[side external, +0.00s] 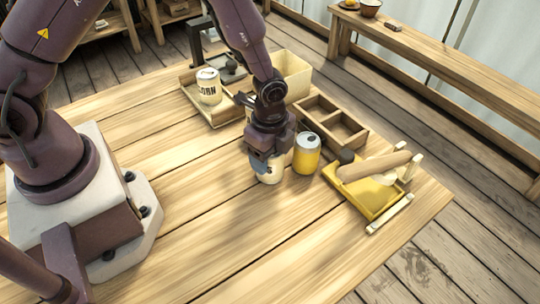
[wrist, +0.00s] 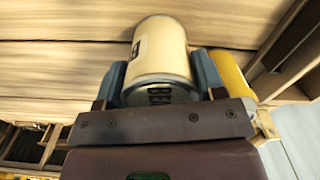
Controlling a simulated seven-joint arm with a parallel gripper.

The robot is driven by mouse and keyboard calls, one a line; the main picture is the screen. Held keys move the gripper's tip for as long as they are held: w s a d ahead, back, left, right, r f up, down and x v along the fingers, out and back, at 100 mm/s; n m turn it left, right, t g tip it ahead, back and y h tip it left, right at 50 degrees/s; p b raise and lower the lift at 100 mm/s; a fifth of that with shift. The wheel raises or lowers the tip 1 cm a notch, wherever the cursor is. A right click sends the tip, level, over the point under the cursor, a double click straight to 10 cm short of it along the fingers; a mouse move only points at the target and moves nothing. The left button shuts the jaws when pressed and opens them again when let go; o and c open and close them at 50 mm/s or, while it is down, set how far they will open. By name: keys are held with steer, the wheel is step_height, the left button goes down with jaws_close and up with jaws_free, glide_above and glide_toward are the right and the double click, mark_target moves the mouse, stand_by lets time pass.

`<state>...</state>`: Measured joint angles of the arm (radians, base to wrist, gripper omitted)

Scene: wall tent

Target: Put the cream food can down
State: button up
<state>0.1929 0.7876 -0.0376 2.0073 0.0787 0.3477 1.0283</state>
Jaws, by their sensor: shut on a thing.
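The cream food can (wrist: 162,47) is between the two fingers of my gripper (wrist: 163,80) in the wrist view, with dark lettering partly showing. In the side view my gripper (side external: 268,163) points down over the table with the cream can (side external: 270,176) in it, and the fingers and hand hide most of the can. The can looks upright and low, at or close to the tabletop; I cannot tell whether it touches. A yellow can (side external: 306,153) stands just right of it, very near or touching.
A wooden divided box (side external: 331,125) stands behind the yellow can. A yellow tray (side external: 371,197) with a rolling-pin-like piece (side external: 374,166) lies to the right. A cream corn can (side external: 208,87) stands on a wooden tray (side external: 222,119) at back left. The front table (side external: 200,240) is clear.

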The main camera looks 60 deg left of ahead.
steer(key=shift+r, duration=0.55)
steer(key=s+a+r, duration=0.3)
steer(key=s+r, duration=0.9)
steer(key=s, duration=0.2)
steer(key=m, duration=0.1)
glide_above(317, 117)
step_height(317, 117, down, 9)
steer(key=shift+f, duration=1.45)
